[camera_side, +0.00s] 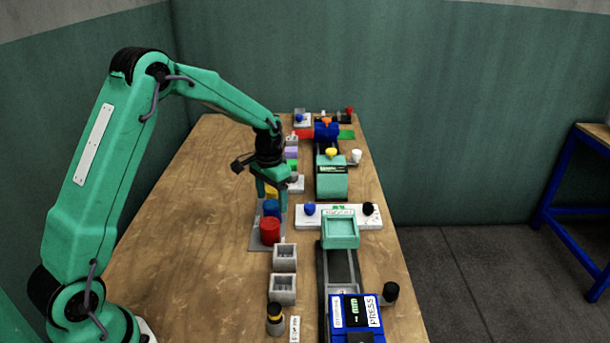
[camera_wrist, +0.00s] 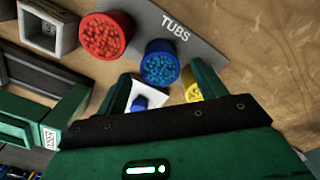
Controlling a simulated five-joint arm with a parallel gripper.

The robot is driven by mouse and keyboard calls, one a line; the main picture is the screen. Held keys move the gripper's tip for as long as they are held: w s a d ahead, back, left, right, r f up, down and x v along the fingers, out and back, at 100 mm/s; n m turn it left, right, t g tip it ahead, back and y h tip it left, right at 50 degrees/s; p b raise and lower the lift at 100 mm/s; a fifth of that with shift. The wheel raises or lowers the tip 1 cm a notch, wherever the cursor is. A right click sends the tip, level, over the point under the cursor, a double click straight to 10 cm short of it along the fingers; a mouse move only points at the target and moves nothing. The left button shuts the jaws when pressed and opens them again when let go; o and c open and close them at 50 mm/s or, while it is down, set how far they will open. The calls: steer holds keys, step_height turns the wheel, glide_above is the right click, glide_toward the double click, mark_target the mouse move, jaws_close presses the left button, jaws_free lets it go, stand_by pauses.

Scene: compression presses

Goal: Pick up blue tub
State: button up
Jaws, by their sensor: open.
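The blue tub (camera_side: 271,208) stands upright on the grey TUBS plate, between the red tub (camera_side: 270,231) and the yellow tub (camera_side: 271,192). In the wrist view the blue tub (camera_wrist: 160,64) is filled with small blue pieces. My gripper (camera_side: 272,198) points down over the tub row, its fingers apart around the blue and yellow tubs in the picture. In the wrist view my gripper (camera_wrist: 163,84) is open and empty, with the blue tub just beyond its fingertips. The yellow tub (camera_wrist: 192,92) is partly hidden by the right finger. I cannot tell whether a finger touches a tub.
A conveyor with a green tray (camera_side: 340,232) and a blue press (camera_side: 357,318) runs along the right. The table left of the tubs is clear.

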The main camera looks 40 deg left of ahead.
mark_target(272, 205)
steer(key=shift+f, duration=1.95)
steer(key=shift+c, duration=0.2)
steer(key=c, duration=1)
